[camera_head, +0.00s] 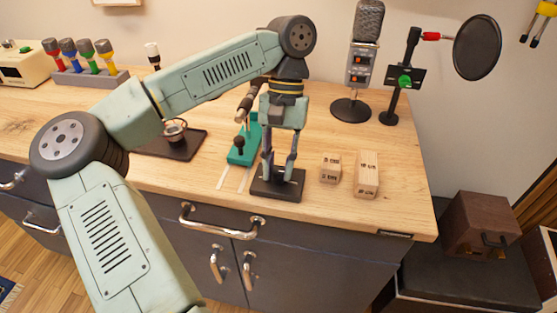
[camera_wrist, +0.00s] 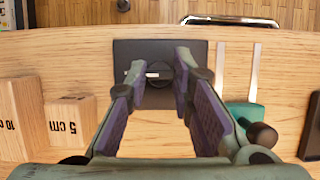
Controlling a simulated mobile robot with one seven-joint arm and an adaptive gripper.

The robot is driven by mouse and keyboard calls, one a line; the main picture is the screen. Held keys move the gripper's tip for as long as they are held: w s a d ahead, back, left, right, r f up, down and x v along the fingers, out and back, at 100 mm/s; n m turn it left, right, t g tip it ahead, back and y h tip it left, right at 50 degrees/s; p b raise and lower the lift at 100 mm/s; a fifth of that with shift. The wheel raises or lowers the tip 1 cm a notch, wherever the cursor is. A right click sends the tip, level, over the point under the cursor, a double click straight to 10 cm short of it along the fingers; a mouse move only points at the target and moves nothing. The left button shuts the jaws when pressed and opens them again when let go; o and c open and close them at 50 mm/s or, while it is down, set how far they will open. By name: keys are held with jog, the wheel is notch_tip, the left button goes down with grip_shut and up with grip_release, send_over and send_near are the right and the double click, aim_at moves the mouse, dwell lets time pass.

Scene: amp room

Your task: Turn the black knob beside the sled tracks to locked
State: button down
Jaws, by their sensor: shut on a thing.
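The black knob (camera_wrist: 158,74) sits on a black square base (camera_wrist: 125,52), also seen in the head view (camera_head: 263,187) near the table's front edge. A white mark on the knob points left in the wrist view. My gripper (camera_wrist: 160,72) points down over the base, its fingertips on either side of the knob and shut on it. In the head view my gripper (camera_head: 278,172) hides most of the knob. The two pale sled tracks (camera_wrist: 222,68) lie beside the base, with the green sled (camera_wrist: 242,112) and its dark ball-topped handle (camera_wrist: 261,134) at their end.
Two wooden blocks (camera_head: 330,169) (camera_head: 367,175) stand just right of the base in the head view. A microphone (camera_head: 351,108) and a pop-filter stand (camera_head: 388,117) are behind. A dark plate with a metal cup (camera_head: 175,130) lies left of the sled.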

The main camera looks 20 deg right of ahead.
dwell(0.4)
jog(key=c, duration=1.4)
grip_release()
jog(key=v, duration=1.2)
jog(key=shift+s, duration=0.1)
